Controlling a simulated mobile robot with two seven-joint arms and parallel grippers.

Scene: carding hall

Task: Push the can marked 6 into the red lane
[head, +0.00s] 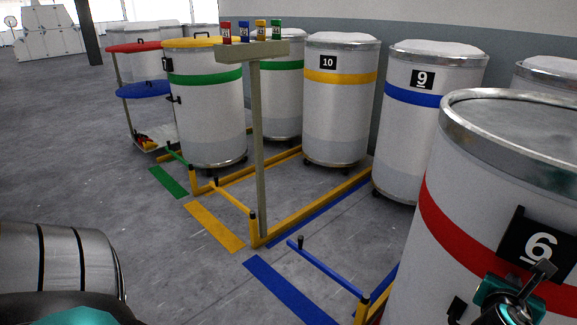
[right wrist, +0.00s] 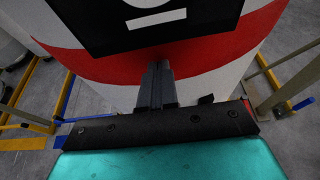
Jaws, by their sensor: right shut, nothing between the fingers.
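The can marked 6 (head: 465,215) is a large white drum with a red band and a metal rim. It stands upright, close at the right of the head view. Its black number plate (head: 540,246) and red band (right wrist: 215,58) fill much of the right wrist view. My right gripper (head: 544,268) is shut and empty, in front of the can just below the plate. In the right wrist view its fingertips (right wrist: 155,68) overlap the red band; I cannot tell whether they touch it. My left gripper is out of view. I make out no red floor lane.
Yellow rails (head: 315,208) divide lanes, with green (head: 168,183), yellow (head: 214,227) and blue (head: 288,291) floor strips. A blue bar (head: 325,267) crosses the blue lane. Cans 10 (head: 335,95) and 9 (head: 420,125) stand behind. A post (head: 258,150) and cart (head: 145,90) are leftward. Floor at left is clear.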

